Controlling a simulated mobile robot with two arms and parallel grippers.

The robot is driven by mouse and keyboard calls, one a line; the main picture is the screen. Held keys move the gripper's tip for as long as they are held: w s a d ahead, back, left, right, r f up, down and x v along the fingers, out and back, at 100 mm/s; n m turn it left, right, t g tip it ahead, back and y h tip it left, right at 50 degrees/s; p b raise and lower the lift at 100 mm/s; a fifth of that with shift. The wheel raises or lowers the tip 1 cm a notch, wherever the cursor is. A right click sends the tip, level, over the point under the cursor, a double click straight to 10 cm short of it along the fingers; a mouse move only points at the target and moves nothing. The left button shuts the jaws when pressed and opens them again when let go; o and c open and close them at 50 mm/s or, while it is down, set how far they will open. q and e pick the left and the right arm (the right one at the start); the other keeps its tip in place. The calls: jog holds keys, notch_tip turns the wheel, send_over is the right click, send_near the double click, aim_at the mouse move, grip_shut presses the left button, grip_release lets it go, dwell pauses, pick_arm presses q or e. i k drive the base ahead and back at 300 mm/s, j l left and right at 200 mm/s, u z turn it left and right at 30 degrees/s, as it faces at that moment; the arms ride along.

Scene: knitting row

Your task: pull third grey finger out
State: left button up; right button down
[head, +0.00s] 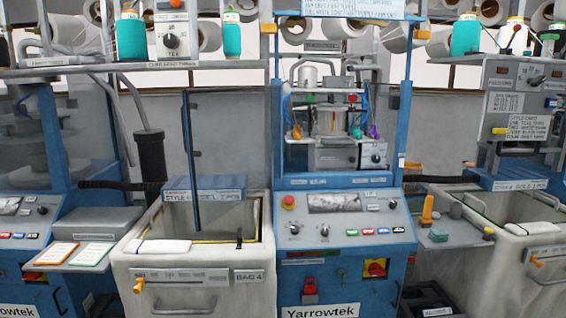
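Neither of my grippers shows in the head view.
A pale bin (193,284) marked BAG 4 stands left of the machine, and another pale bin (520,265) stands right. A control panel (340,216) with a red button juts out below the bay. Teal yarn cones (131,38) line the upper shelf.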

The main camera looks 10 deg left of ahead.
aim_at(316, 134)
jog(key=i+j+z, duration=0.1)
jog(key=j+z, duration=0.15)
jog(key=j, duration=0.65)
jog(key=j+z, duration=0.2)
jog(key=j, duration=0.75)
jog(key=j+z, duration=0.25)
jog(key=j, duration=0.7)
jog(key=j+z, duration=0.25)
jog(key=j, duration=0.65)
jog(key=k, duration=0.05)
